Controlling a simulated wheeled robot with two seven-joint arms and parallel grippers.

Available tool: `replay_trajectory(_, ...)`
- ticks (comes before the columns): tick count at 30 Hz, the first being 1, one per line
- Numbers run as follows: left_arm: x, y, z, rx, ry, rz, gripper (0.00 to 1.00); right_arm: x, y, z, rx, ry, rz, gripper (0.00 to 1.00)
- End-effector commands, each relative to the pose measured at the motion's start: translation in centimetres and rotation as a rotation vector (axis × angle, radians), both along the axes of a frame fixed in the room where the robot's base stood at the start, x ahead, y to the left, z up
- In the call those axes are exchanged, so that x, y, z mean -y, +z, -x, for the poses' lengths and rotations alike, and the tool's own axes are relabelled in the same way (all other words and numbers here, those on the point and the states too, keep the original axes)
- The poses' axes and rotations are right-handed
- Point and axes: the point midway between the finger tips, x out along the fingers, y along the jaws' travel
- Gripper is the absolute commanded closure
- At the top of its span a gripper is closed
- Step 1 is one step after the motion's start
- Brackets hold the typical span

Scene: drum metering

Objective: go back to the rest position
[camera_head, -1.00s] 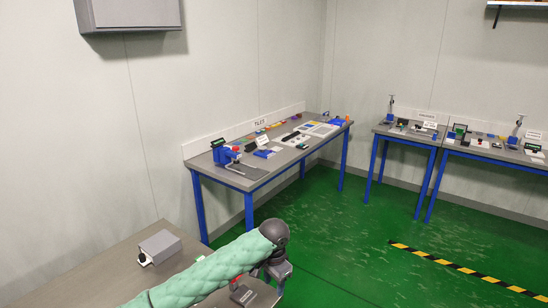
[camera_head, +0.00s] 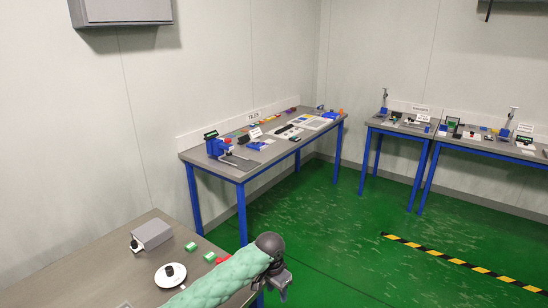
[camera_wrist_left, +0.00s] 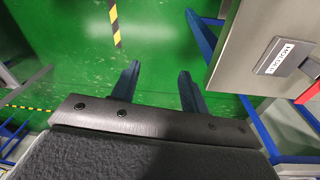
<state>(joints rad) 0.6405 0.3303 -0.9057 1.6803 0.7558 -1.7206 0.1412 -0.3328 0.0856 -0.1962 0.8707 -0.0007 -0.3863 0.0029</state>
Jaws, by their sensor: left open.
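My left arm comes in from the bottom of the head view in a pale green padded sleeve. Its dark gripper (camera_head: 281,288) hangs just past the right edge of the near table (camera_head: 95,262). In the left wrist view the two fingers (camera_wrist_left: 157,88) are spread apart with nothing between them, over the green floor (camera_wrist_left: 165,35). My right gripper is in neither view.
The near table holds a grey box (camera_head: 152,235), a white disc with a black knob (camera_head: 170,274), green blocks (camera_head: 200,251) and a red piece (camera_head: 222,261). Beyond stand blue-legged benches (camera_head: 240,172) against the walls. Green floor between is clear, with striped tape (camera_head: 450,260).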

Motion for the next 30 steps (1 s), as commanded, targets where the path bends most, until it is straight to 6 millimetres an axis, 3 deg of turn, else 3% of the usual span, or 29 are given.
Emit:
replay_trajectory(8, -0.2, -9.2, 1.5, 0.010, 0.105, 0.095, 0.55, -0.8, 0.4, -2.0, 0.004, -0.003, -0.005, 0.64)
replay_trajectory(17, -2.2, -21.0, 5.1, 0.036, 0.251, 0.168, 0.55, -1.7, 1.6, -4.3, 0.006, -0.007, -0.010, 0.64)
replay_trajectory(23, -4.7, -29.3, 9.1, 0.052, 0.347, 0.182, 0.55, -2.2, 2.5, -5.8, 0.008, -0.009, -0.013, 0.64)
replay_trajectory(30, -8.4, -39.0, 16.1, 0.068, 0.452, 0.165, 0.55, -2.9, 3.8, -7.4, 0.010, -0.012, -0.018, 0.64)
